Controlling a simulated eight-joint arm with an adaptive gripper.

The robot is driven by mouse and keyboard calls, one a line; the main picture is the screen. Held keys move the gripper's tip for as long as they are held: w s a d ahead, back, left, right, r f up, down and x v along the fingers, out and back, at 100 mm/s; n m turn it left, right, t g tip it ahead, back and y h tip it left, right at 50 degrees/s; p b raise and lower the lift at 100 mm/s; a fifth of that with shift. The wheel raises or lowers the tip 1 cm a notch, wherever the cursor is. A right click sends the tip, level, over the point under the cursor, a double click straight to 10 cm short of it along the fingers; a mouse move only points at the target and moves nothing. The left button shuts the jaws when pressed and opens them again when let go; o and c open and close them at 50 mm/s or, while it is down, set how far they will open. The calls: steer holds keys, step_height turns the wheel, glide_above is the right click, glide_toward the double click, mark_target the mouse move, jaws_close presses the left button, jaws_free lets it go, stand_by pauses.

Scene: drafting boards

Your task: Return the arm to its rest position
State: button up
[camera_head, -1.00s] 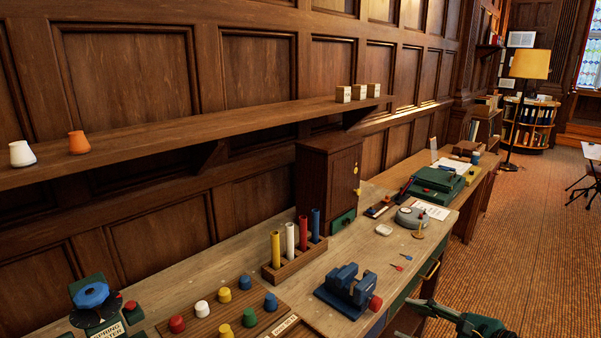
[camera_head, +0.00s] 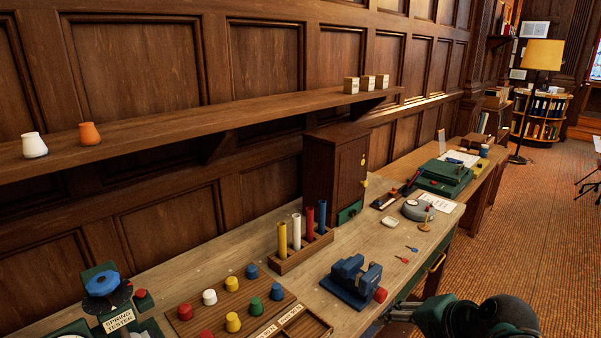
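My arm shows at the bottom right of the head view as green and black links, low in front of the workbench (camera_head: 240,262) and cut off by the frame's lower edge. My gripper (camera_head: 400,311) is at most a small dark shape at the arm's left end, beside the bench front. Its fingers are too dark and small to tell whether they are open or shut, and I see nothing held. The arm is apart from the blue vise (camera_head: 350,282), which stands on the bench to its left.
Coloured pegs stand on a board (camera_head: 185,318), beside a rack (camera_head: 290,265) of coloured tubes. A wooden cabinet (camera_head: 335,175) stands behind. A wall shelf (camera_head: 230,118) holds two small pots and three boxes.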

steer(key=s+r+n+h, duration=0.3)
steer(key=s+r+n, duration=0.2)
steer(key=n, duration=0.5)
steer(key=shift+s+a+r+n+h+p, duration=0.3)
steer(key=shift+s+a+r, duration=0.1)
steer(key=shift+r, duration=0.35)
